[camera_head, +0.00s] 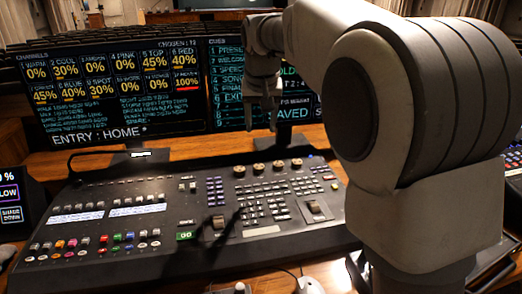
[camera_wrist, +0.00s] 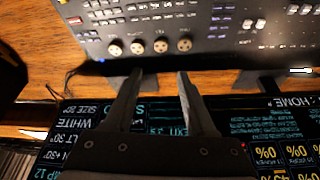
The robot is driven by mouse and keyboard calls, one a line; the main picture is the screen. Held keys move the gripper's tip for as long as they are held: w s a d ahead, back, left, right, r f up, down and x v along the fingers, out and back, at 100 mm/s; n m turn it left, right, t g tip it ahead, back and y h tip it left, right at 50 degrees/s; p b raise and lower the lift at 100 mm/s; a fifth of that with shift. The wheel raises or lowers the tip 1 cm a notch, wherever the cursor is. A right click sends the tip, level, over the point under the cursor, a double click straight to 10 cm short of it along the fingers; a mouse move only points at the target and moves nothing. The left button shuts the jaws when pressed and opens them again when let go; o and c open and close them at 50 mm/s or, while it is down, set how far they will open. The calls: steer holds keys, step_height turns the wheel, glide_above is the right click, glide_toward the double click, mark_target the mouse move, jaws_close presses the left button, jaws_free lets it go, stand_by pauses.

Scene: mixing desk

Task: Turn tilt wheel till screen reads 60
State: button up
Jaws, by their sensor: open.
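Four round tan-topped wheels stand in a row at the back edge of the desk console; their labels are too small to read, so I cannot tell which is the tilt wheel. The leftmost (camera_head: 239,171) and rightmost (camera_head: 297,162) show in the head view, and the row (camera_wrist: 137,47) also shows in the wrist view. My gripper (camera_head: 262,122) hangs above and behind the row, in front of the right screen (camera_head: 228,75). In the wrist view my gripper (camera_wrist: 158,75) is open and empty, its fingertips apart from the wheels. A partly hidden screen line (camera_wrist: 75,141) seems to read "LT 30°".
A small side screen (camera_head: 10,200) is at far left.

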mark_target(259, 166)
steer(key=b+x, duration=0.1)
steer(key=x, duration=0.5)
steer(key=b+x, duration=0.2)
steer(key=x, duration=0.4)
steer(key=b+x, duration=0.1)
steer(key=x, duration=0.5)
steer(key=shift+w+a+b, duration=0.15)
steer(key=shift+w+b, duration=0.2)
jaws_close()
